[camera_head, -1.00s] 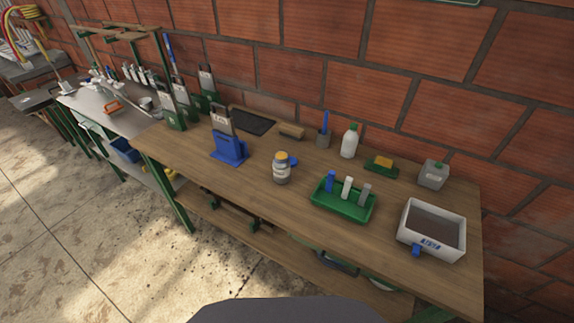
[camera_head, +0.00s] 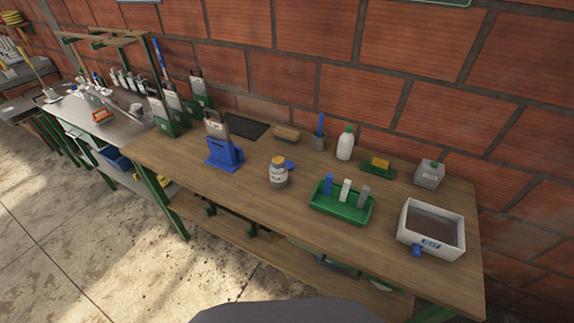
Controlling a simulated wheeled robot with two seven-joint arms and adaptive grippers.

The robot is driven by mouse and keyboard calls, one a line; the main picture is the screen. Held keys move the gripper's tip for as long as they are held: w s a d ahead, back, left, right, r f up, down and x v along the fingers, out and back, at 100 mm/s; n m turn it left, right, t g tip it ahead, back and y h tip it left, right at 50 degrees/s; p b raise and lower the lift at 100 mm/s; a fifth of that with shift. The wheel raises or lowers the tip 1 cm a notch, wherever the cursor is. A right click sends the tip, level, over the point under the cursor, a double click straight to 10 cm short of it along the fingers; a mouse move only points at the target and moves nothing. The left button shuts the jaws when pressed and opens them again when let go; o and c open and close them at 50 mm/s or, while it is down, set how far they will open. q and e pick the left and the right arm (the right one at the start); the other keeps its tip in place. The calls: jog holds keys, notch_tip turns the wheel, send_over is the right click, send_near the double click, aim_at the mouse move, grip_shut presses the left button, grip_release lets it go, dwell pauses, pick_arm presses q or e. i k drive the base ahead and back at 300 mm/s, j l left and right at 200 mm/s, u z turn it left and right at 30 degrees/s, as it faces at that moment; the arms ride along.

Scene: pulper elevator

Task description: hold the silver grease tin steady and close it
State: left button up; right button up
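A small silver-grey round tin (camera_head: 278,175) stands upright near the middle of the wooden workbench (camera_head: 250,205). Its top shows orange-yellow; I cannot tell whether this is grease or a cap. A small blue round piece (camera_head: 290,165), perhaps a lid, is just right of the tin's top; whether it touches the tin is unclear. Neither of my grippers is in view, and nothing holds the tin.
A blue stand (camera_head: 223,155) is left of the tin. A green tray (camera_head: 341,208) with upright sticks and a white box (camera_head: 431,229) are to the right. Bare wood lies in front of the tin.

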aim_at(278, 167)
jog(key=i+j+z, duration=0.3)
jog(key=j+z, duration=0.15)
jog(key=j, duration=0.7)
jog(key=i+j+z, duration=0.1)
jog(key=j+z, duration=0.3)
jog(key=j, duration=0.75)
jog(key=j+z, duration=0.45)
jog(key=j, duration=0.7)
jog(key=k, duration=0.05)
